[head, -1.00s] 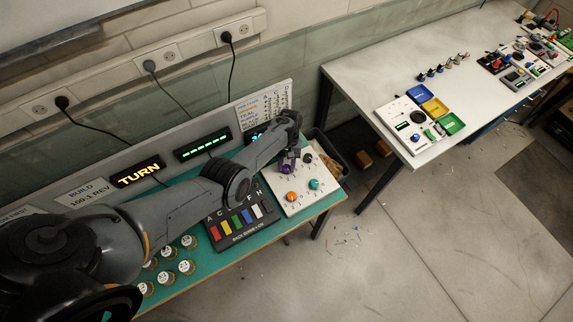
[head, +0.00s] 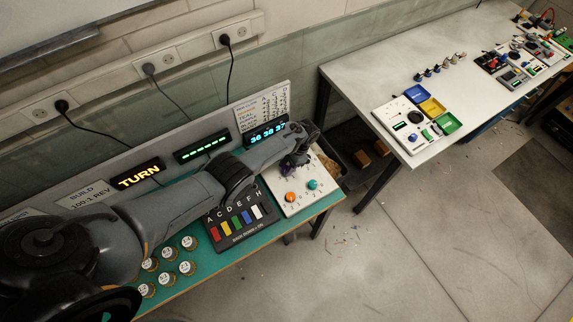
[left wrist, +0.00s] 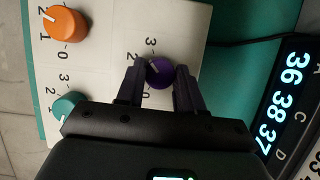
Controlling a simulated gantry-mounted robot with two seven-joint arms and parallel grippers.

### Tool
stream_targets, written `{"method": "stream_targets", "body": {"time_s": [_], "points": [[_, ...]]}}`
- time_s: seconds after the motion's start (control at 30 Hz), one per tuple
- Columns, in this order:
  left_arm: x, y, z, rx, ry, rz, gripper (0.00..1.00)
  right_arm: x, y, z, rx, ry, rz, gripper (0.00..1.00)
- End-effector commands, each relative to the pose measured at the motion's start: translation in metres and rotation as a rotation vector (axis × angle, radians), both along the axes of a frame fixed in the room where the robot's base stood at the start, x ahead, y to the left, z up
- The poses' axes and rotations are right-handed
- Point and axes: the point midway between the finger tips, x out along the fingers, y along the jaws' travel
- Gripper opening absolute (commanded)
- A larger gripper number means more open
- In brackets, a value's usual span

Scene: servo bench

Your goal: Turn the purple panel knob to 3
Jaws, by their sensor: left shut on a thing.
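The purple knob (left wrist: 159,72) sits on the white panel (left wrist: 105,40) between the fingers of my left gripper (left wrist: 160,84). The fingers are shut on it from both sides. Its white pointer mark aims up-left in the left wrist view, roughly between the printed 2 and 3; I cannot tell exactly where. In the head view my left gripper (head: 289,165) is at the back of the panel (head: 300,207) and mostly hides the knob. An orange knob (head: 291,197) and a teal knob (head: 312,184) are on the same panel. My right gripper is not in view.
A blue display (head: 266,134) reading 36 38 37 stands behind my left wrist. A dark block with coloured keys (head: 212,234) is left of the panel. Jar-like pieces (head: 168,254) stand further left. A sign reads TURN (head: 139,174).

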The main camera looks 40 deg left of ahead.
Motion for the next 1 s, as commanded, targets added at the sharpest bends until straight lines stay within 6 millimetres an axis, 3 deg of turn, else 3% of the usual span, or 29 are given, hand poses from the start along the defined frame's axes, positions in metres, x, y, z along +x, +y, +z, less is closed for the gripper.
{"method": "stream_targets", "body": {"time_s": [0.43,1.0], "points": [[-0.001,-0.001,0.0,0.0,-0.002,-0.292,0.06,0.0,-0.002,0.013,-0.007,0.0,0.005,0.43],[-0.001,-0.002,-0.001,-0.001,-0.003,-0.359,0.06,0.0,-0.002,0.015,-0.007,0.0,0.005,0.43]]}}
